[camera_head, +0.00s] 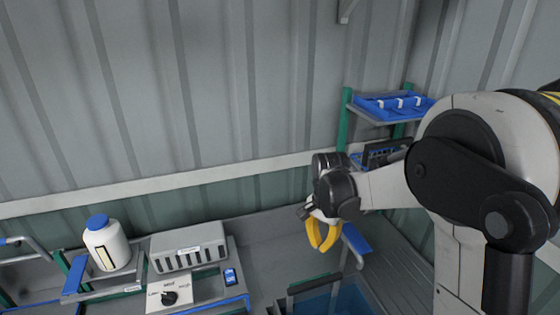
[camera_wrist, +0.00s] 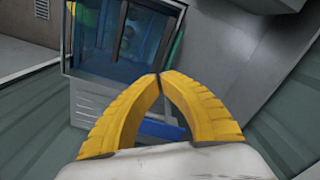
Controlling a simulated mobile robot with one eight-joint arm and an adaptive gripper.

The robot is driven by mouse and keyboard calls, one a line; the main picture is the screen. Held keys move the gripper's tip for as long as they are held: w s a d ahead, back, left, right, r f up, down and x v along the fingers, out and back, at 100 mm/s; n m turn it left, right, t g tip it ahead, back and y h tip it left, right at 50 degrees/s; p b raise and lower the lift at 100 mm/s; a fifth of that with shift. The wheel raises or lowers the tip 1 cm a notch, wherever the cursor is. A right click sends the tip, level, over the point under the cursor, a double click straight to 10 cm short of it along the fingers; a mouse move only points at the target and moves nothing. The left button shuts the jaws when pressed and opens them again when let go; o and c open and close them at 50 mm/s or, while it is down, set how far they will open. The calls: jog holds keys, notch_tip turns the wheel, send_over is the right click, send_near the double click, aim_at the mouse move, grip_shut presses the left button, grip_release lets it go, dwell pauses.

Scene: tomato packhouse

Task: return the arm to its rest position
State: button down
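My gripper (camera_head: 321,246) has yellow fingers and hangs at the end of my arm, right of the middle in the head view. Its fingers point down, above the bench and a little above a blue-walled bin. In the wrist view the two yellow fingertips of my gripper (camera_wrist: 159,76) meet, with nothing seen between them. The gripper is shut and empty. My arm reaches in from the right edge of the head view, bent at the elbow.
A white bottle with a blue cap (camera_head: 107,248), a grey slotted box (camera_head: 188,248) and a dial panel (camera_head: 170,298) stand at left. A blue bin (camera_head: 335,301) is below my gripper. A shelf with a blue tray (camera_head: 372,110) stands behind my arm. The wall is bare at upper left.

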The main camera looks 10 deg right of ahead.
jog(key=s+f+n+t+b, duration=0.3)
jog(key=s+n+b, duration=0.1)
jog(key=s+b, duration=0.5)
jog(key=s+f+n+t+b, duration=0.4)
jog(key=s+n+b, duration=0.1)
jog(key=s+b, duration=0.5)
jog(key=shift+s+n, duration=0.3)
jog(key=shift+s, duration=0.15)
